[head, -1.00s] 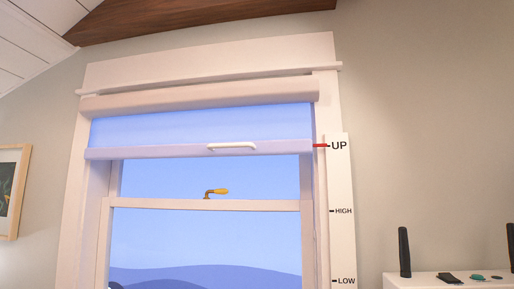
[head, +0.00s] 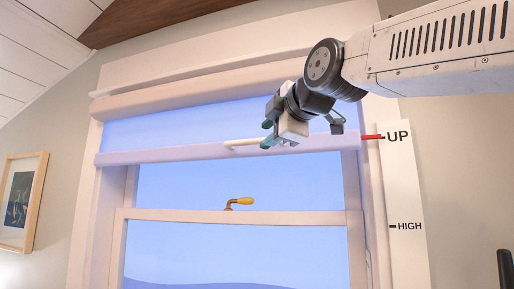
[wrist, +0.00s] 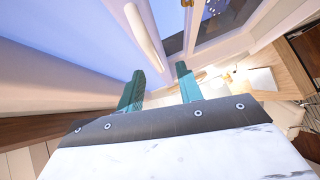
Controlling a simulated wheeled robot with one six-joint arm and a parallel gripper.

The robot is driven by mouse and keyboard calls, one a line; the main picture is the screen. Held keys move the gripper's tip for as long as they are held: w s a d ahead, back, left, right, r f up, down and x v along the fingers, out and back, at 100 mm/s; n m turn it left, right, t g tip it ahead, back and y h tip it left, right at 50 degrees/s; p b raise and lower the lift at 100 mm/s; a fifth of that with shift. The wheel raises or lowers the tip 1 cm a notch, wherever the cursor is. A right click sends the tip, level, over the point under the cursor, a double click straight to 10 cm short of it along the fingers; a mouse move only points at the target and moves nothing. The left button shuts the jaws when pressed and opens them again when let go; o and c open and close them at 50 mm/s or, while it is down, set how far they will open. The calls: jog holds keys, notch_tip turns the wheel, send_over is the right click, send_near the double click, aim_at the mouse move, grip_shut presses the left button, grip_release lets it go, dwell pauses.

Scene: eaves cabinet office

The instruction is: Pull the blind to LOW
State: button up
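The blind (head: 200,118) is a pale blue sheet at the top of the window, with a lavender bottom bar (head: 165,156). A white handle (head: 242,142) sits on that bar; it also shows in the wrist view (wrist: 144,36). The red pointer (head: 371,137) at the bar's right end is at UP on the white scale (head: 403,190). HIGH is marked below; LOW is out of view. My gripper (head: 267,133) is at the handle's right part, and hides some of it. In the wrist view its teal fingers (wrist: 161,74) are apart, with the handle just beyond them; contact is unclear.
A brass window latch (head: 240,202) sits on the sash rail below the blind. A framed picture (head: 21,200) hangs on the left wall. A dark upright object (head: 505,268) stands at the lower right. The space below the blind bar looks clear.

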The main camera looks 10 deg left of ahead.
aim_at(255, 140)
jog(key=x, duration=0.5)
jog(key=r+x, duration=0.1)
jog(key=x, duration=0.2)
jog(key=shift+f, duration=0.1)
grip_shut()
